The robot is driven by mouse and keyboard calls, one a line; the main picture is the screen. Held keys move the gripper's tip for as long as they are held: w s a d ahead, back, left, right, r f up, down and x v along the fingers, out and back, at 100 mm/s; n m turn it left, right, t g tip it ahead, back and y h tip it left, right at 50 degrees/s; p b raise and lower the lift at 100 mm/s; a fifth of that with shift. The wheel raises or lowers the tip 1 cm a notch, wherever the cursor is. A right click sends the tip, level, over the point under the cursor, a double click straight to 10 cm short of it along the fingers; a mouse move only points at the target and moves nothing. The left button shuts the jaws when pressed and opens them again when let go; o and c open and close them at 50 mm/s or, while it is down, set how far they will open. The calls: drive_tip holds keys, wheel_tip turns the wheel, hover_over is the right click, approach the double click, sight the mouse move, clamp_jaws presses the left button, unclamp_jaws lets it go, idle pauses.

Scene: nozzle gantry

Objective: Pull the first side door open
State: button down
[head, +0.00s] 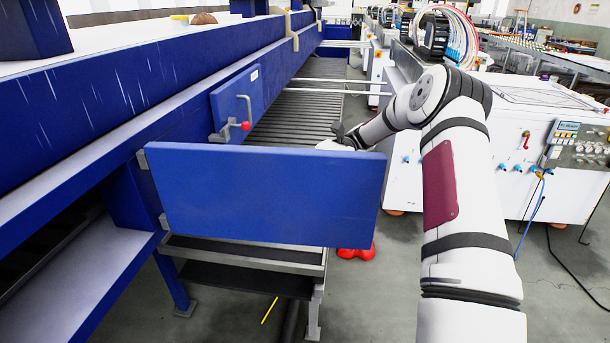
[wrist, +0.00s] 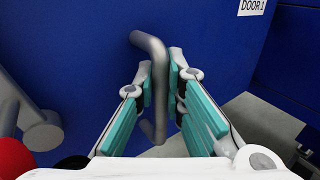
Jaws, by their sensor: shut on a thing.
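The first side door (head: 265,195) is a blue panel standing out from the blue gantry's side, hinged at its left end, well open. Its face also fills much of the wrist view (wrist: 75,70). A grey bent bar handle (wrist: 150,50) is on it. My gripper (wrist: 163,92) has its teal-padded fingers on both sides of the handle's bar, shut on it. In the head view my arm reaches behind the door's top right edge, so the fingers and handle are hidden there. A "DOOR 1" label (wrist: 253,6) is at the wrist view's top right.
Another blue door (head: 228,105) with a handle and red knob (head: 246,126) lies flat against the gantry beyond. A red knob (wrist: 14,160) shows at the wrist view's lower left. White machines (head: 480,150) stand at right.

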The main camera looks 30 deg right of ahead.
drive_tip(key=c, duration=1.6)
unclamp_jaws()
drive_tip(key=shift+c, duration=0.2)
drive_tip(key=shift+d, duration=0.1)
drive_tip(key=v, duration=0.7)
drive_tip(key=shift+d, duration=0.2)
